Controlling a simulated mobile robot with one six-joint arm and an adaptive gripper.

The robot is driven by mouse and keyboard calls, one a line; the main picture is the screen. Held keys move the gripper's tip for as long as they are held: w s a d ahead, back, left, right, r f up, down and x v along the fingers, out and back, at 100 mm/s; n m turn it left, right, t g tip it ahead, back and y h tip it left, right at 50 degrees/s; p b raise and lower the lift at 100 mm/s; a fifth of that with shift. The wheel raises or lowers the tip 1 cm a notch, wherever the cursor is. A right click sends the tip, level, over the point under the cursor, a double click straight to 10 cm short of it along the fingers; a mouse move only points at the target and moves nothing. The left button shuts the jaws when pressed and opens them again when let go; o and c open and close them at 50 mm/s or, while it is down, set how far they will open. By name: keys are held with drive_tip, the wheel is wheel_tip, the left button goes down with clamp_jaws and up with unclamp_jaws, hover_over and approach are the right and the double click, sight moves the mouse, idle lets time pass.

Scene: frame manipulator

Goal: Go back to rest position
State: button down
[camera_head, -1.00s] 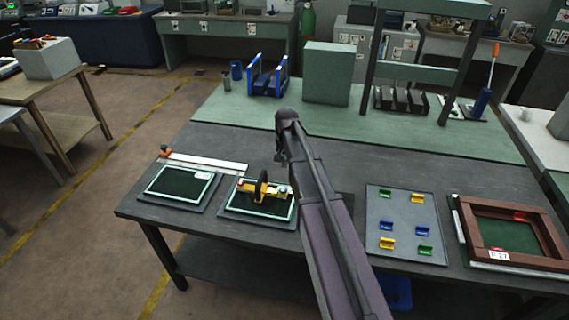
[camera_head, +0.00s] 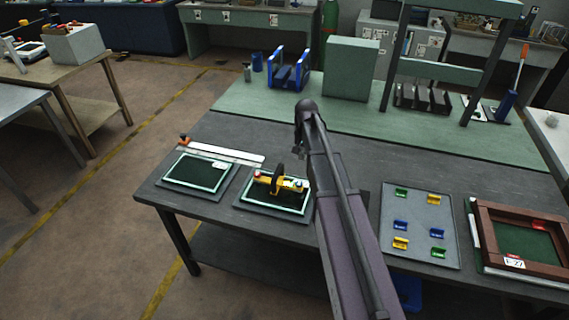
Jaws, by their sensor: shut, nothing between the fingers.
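My arm reaches up from the bottom middle over the dark grey table (camera_head: 330,160). Its dark wrist bends down at the far end. My gripper (camera_head: 298,153) is small and partly hidden by the arm there; it looks shut and empty. It is above the table, beyond a dark green-edged panel (camera_head: 270,202) that carries a yellow piece (camera_head: 290,183) with a black wheel-like disc. Nothing hangs from the gripper.
Another dark panel (camera_head: 195,172) lies at left, with a white strip (camera_head: 230,151) behind it. A grey tray (camera_head: 420,215) with several coloured clips and a brown frame (camera_head: 490,225) lie at right. Blue holders (camera_head: 288,75) and a green box (camera_head: 350,68) stand at the back.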

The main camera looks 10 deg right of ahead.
drive_tip(key=s+a+f+n+b, duration=0.2)
drive_tip(key=s, duration=0.5)
drive_tip(key=s+a+f+n+b, duration=0.2)
drive_tip(key=s+a, duration=0.1)
drive_tip(key=s, duration=0.4)
drive_tip(key=s+a+f+n+b, duration=0.1)
drive_tip(key=s+a+n, duration=0.1)
drive_tip(key=s, duration=0.6)
drive_tip(key=shift+a+f+b, duration=0.3)
drive_tip(key=shift+f+b, duration=0.1)
